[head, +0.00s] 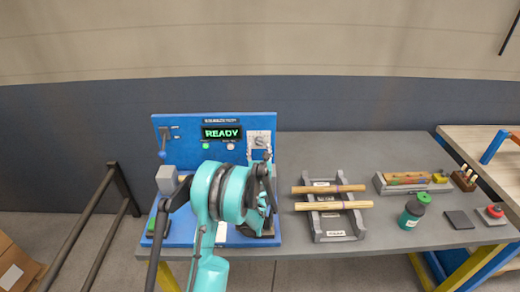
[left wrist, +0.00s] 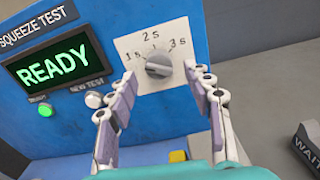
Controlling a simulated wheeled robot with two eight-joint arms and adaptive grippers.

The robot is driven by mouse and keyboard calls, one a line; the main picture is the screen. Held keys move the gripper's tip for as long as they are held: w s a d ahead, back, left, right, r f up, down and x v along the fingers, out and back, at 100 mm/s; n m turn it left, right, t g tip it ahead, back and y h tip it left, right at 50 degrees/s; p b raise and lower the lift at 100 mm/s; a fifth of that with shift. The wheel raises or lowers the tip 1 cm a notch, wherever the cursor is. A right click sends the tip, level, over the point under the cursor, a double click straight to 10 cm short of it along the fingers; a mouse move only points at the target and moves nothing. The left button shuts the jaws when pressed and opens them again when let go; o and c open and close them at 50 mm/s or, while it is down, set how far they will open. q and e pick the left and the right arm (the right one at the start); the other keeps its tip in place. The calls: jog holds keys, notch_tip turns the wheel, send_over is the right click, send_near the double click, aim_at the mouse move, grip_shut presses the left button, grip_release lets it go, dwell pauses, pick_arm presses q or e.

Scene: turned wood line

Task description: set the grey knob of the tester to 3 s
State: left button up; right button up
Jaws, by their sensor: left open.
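The blue tester (head: 180,132) stands at the left of the grey table, its display reading READY. I cannot tell for certain which mark the knob points to. My left gripper (left wrist: 160,80) is open, its fingers either side of the knob, apart from it. In the head view the left gripper (head: 265,165) is in front of the panel, partly hidden by my arm. My right gripper is not in view.
A white NEW TEST button (left wrist: 94,99) and a green light (left wrist: 46,110) are left of the knob plate. A grey rack (head: 333,235) with wooden rods stands right of the tester.

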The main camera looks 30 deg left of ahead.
pick_arm(q)
jog(key=shift+w+a, duration=0.35)
jog(key=shift+w, duration=0.25)
jog(key=c, duration=1.2)
jog(key=shift+o, duration=0.2)
